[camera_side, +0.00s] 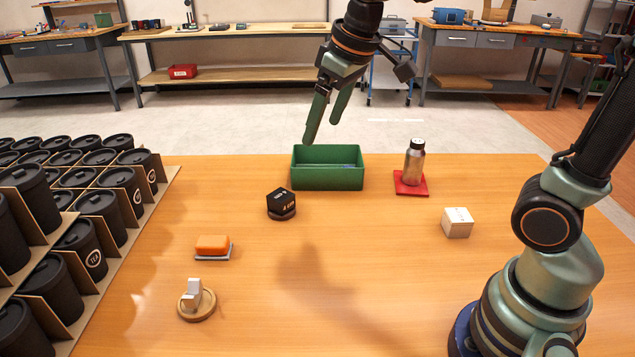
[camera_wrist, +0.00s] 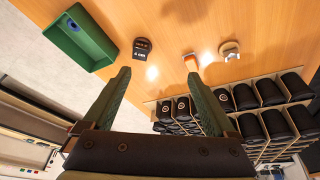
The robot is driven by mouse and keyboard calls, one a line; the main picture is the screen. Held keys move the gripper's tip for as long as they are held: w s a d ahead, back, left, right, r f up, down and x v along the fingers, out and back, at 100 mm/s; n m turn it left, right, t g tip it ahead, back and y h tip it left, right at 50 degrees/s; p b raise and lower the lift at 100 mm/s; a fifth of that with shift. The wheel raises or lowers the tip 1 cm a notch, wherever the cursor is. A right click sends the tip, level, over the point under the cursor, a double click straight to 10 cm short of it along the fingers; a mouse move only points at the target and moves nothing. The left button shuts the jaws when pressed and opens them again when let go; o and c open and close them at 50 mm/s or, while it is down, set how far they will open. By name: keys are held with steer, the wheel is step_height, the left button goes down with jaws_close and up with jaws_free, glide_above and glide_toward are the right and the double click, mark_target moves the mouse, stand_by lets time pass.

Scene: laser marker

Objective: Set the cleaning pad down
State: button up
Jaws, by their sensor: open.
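An orange block (camera_side: 213,242), which looks like the cleaning pad, lies flat on a thin grey plate (camera_side: 203,257) at the left of the wooden table. In the wrist view the orange block (camera_wrist: 190,62) shows beyond the right finger's tip, partly hidden by it.
A green bin (camera_side: 326,179) stands at the table's back. A dark block (camera_side: 281,203), a round wooden stand (camera_side: 197,305) with a white piece, a white box (camera_side: 458,223) and a steel bottle (camera_side: 414,162) on a red mat stand around. Black canisters (camera_side: 87,245) crowd the left. The front middle is clear.

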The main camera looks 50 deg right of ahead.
steer(key=s+d+f+m+t, duration=0.1)
steer(key=s+d+f+m, duration=0.1)
steer(key=s, duration=0.7)
steer(key=shift+d+f+m+t, duration=0.3)
steer(key=shift+d+f, duration=0.4)
steer(key=shift+f, duration=0.2)
